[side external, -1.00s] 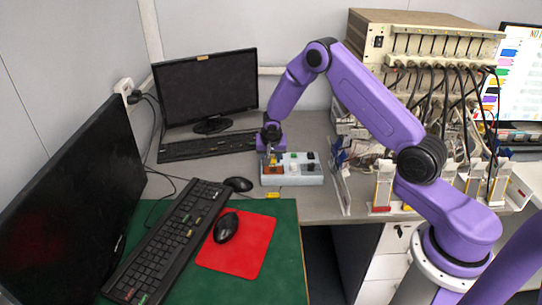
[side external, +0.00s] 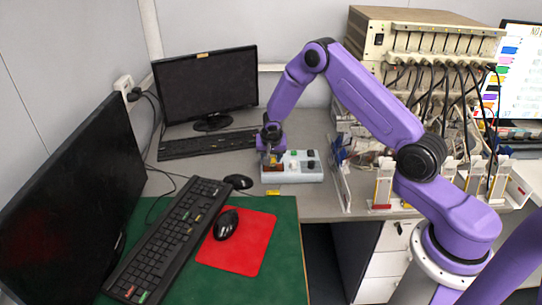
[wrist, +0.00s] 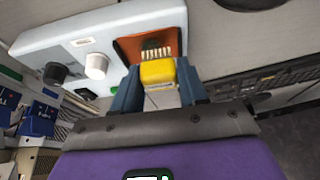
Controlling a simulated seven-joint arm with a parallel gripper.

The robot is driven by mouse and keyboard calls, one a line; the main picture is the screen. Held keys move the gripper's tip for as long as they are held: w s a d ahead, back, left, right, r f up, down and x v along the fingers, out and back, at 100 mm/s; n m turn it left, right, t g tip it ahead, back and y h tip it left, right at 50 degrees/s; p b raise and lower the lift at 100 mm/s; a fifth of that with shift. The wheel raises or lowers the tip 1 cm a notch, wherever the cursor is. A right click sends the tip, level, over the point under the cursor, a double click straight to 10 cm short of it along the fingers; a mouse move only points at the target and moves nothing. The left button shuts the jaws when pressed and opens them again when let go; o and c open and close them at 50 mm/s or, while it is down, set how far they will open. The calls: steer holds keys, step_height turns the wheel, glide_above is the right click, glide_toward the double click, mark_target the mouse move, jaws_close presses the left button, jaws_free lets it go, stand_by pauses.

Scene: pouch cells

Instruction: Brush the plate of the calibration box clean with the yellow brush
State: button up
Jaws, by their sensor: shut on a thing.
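The calibration box (side external: 308,174) is a light grey case with knobs on top, standing on the grey desk. It also fills the upper left of the wrist view (wrist: 60,45). Its copper-coloured plate (wrist: 128,47) lies at the end of the box, partly hidden by the brush. My gripper (wrist: 158,90) is shut on the yellow brush (wrist: 158,72), whose pale bristles point at the plate and appear over it. Whether the bristles touch the plate I cannot tell. In the side view my gripper (side external: 269,157) is down at the left end of the box.
A black mouse (side external: 238,182) and a keyboard (side external: 208,144) lie left of the box. A monitor (side external: 208,88) stands behind. A clear upright panel (side external: 341,185) and the cabled cell rack (side external: 425,50) are to the right. A green mat (side external: 275,250) covers the front.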

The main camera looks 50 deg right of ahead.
steer(key=shift+f, duration=0.35)
steer(key=shift+w+d, duration=0.1)
steer(key=shift+w+d, duration=0.4)
steer(key=shift+s+a+f, duration=0.1)
steer(key=shift+s+a, duration=0.9)
steer(key=shift+w+d, duration=0.5)
steer(key=shift+d, duration=0.15)
steer(key=shift+w+d, duration=0.45)
steer(key=shift+d, duration=0.2)
steer(key=shift+s, duration=0.1)
steer(key=shift+s+a+f, duration=0.1)
steer(key=shift+s+a, duration=0.75)
steer(key=shift+a, duration=0.35)
